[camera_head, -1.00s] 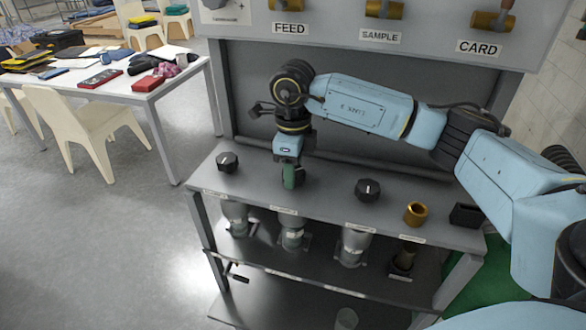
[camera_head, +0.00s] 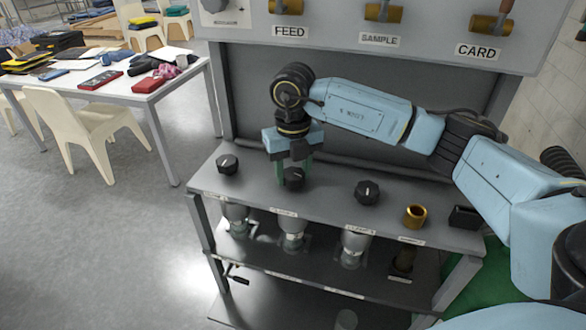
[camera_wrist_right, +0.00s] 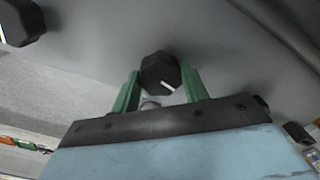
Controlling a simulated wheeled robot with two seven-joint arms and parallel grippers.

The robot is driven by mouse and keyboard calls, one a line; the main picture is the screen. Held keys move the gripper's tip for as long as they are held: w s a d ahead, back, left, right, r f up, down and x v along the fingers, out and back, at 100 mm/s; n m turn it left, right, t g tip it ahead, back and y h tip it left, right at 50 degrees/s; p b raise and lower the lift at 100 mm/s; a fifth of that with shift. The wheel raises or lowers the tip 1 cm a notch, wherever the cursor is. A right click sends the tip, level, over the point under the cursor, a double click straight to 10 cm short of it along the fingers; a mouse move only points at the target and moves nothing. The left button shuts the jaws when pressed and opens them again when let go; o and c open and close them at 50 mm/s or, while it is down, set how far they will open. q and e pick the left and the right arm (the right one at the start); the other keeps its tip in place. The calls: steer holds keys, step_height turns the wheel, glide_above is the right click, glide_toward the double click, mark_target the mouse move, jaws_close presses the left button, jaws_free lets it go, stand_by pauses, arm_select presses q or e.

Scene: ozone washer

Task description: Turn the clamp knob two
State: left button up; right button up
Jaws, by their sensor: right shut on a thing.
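Three black clamp knobs stand in a row on the grey shelf top in the head view. The middle one, clamp knob two (camera_head: 293,178), is between the green fingers of my right gripper (camera_head: 289,169). In the right wrist view the same dark faceted knob (camera_wrist_right: 158,70) sits between the two green fingers (camera_wrist_right: 161,86), with its white pointer line slanting. My right gripper is shut on this knob from above. The left knob (camera_head: 227,163) and right knob (camera_head: 367,191) are free. My left gripper is not in view.
A brass ring (camera_head: 414,216) and a black box (camera_head: 464,217) stand at the right of the shelf top. Clear cups hang below the knobs. The panel with FEED, SAMPLE and CARD labels (camera_head: 380,40) rises behind. A white table (camera_head: 150,98) and chairs stand at left.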

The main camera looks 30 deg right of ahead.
steer(key=m, duration=0.3)
steer(key=shift+r+m+p, duration=0.15)
steer(key=shift+m+p, duration=0.15)
steer(key=shift+m, duration=0.1)
steer(key=m, duration=0.3)
steer(key=shift+m+p, duration=0.3)
steer(key=shift+p, duration=0.1)
steer(key=m+p, duration=0.1)
steer(key=m, duration=0.2)
steer(key=shift+m, duration=0.3)
steer(key=shift+m+p, duration=0.7)
steer(key=shift+m, duration=1.4)
steer(key=shift+w, duration=0.1)
steer(key=o, duration=1)
